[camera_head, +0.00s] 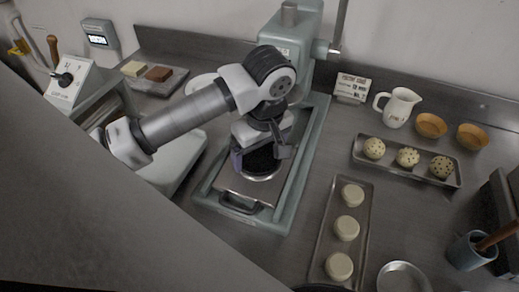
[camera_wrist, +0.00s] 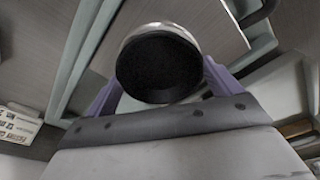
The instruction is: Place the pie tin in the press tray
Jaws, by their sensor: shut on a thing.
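My gripper (camera_head: 262,158) is shut on the pie tin (camera_head: 262,178), a round tin with a silvery rim and a dark inside. In the wrist view, the purple fingers of my gripper (camera_wrist: 160,82) stand on either side of the tin (camera_wrist: 160,68). The press tray (camera_head: 233,184) is a flat metal plate with a front handle, set in the green press base. The tin is over this tray, toward its right part. I cannot tell whether it touches the tray. My arm hides part of the press and the back of the tray.
The green press (camera_head: 291,32) rises behind my arm. To the right, a long tray (camera_head: 318,262) holds pale dough rounds and another tray (camera_head: 398,174) holds speckled balls. A second round tin (camera_head: 403,278) lies at the front. A white jug (camera_head: 398,107) stands at the back.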

